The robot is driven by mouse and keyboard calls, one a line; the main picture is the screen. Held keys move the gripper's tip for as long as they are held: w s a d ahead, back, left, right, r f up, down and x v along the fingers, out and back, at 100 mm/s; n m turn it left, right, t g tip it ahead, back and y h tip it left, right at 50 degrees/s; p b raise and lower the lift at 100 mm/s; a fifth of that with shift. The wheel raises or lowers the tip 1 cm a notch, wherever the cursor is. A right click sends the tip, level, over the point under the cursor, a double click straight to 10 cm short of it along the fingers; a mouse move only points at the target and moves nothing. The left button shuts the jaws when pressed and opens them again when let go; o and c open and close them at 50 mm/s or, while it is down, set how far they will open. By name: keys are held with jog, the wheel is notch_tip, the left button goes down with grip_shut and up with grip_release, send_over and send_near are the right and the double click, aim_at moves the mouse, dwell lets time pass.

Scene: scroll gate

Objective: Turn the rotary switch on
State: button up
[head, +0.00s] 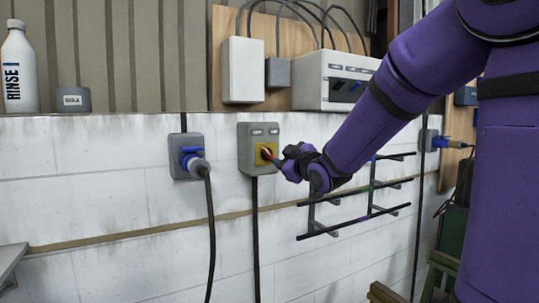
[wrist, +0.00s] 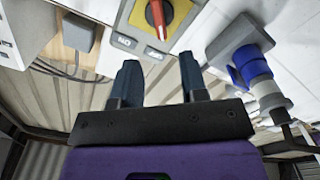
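The rotary switch is a grey box (head: 245,150) on the white block wall with a yellow plate and a red knob (head: 266,154). Two small labels (wrist: 154,53) sit on the box beside the plate. My gripper (wrist: 159,59) is open and empty, its two fingers apart below the knob in that view. In the head view my gripper (head: 281,161) is just right of the knob; contact cannot be told.
A blue plug (head: 190,157) in a grey socket is left of the switch, with a hanging cable. A black rack (head: 355,222) is on the wall below my arm. Grey and white boxes (head: 243,70) with cables are above. A bottle (head: 18,70) stands on the ledge.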

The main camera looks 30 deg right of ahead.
aim_at(269, 154)
jog(key=w, duration=0.9)
jog(key=shift+w, duration=0.35)
grip_shut()
